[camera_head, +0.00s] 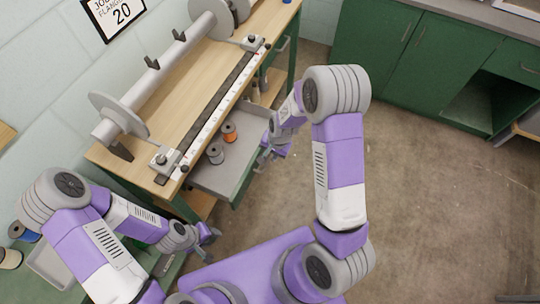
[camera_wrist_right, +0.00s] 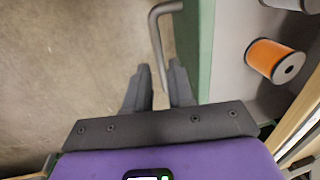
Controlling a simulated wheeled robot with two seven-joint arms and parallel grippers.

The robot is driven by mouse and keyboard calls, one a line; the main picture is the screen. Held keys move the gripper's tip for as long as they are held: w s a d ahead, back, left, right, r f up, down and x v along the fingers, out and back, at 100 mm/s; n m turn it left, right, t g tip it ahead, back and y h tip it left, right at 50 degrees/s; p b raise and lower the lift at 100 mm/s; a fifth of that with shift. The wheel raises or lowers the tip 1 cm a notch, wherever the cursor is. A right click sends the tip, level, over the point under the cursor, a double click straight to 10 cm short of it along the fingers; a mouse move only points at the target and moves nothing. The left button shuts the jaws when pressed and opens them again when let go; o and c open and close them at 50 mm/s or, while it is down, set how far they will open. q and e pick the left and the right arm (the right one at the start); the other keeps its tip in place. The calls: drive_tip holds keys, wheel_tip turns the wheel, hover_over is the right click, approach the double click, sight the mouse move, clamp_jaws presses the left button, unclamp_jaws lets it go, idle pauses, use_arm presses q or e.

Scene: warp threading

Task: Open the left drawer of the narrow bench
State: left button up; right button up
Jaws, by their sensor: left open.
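The narrow bench (camera_head: 165,110) has a pale wooden top and a green frame. Its left drawer (camera_head: 203,182) stands pulled out, its grey inside showing; the drawer also shows in the right wrist view (camera_wrist_right: 232,82). An orange spool (camera_head: 229,131) and a grey spool (camera_head: 215,153) are in it. My right gripper (camera_head: 268,152) is at the drawer's front. In the right wrist view, the grey bar handle (camera_wrist_right: 157,40) runs down between its fingers (camera_wrist_right: 160,75), which stand apart with a gap visible beside the bar. My left gripper (camera_head: 210,233) is open and empty, below the drawer in the picture.
A roller (camera_head: 180,55) with end discs and a long ruled bar (camera_head: 215,112) lie along the bench top. Green cabinets (camera_head: 410,50) stand at the back right. A side surface with spools (camera_head: 22,232) and a tray is at lower left. Floor at right is clear.

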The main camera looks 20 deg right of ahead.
drive_tip(key=r, duration=0.3)
drive_tip(key=r+p, duration=0.1)
drive_tip(key=shift+s+d+r, duration=0.3)
drive_tip(key=shift+s, duration=0.05)
